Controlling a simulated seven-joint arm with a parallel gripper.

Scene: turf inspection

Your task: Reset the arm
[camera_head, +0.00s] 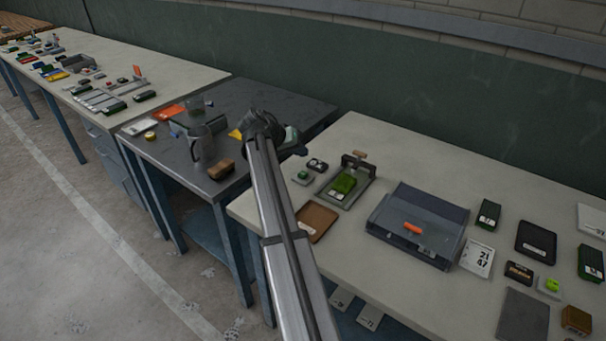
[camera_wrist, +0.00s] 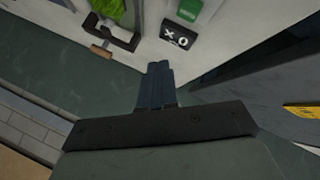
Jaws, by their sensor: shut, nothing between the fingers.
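My gripper (camera_wrist: 159,68) shows in the wrist view with its two dark fingers together, shut and empty. In the head view my arm reaches up from the bottom middle, and its end is over the gap between the dark table (camera_head: 285,97) and the pale right-hand table (camera_head: 400,150). The fingers are hard to make out there. A grey fixture with a green turf piece (camera_head: 344,184) stands on the pale table, right of the arm. The green piece also shows at the top left of the wrist view (camera_wrist: 112,10).
A grey box with an orange handle (camera_head: 412,228), a brown tray (camera_head: 317,222) and several green and black blocks lie on the pale table. A green wall runs behind.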

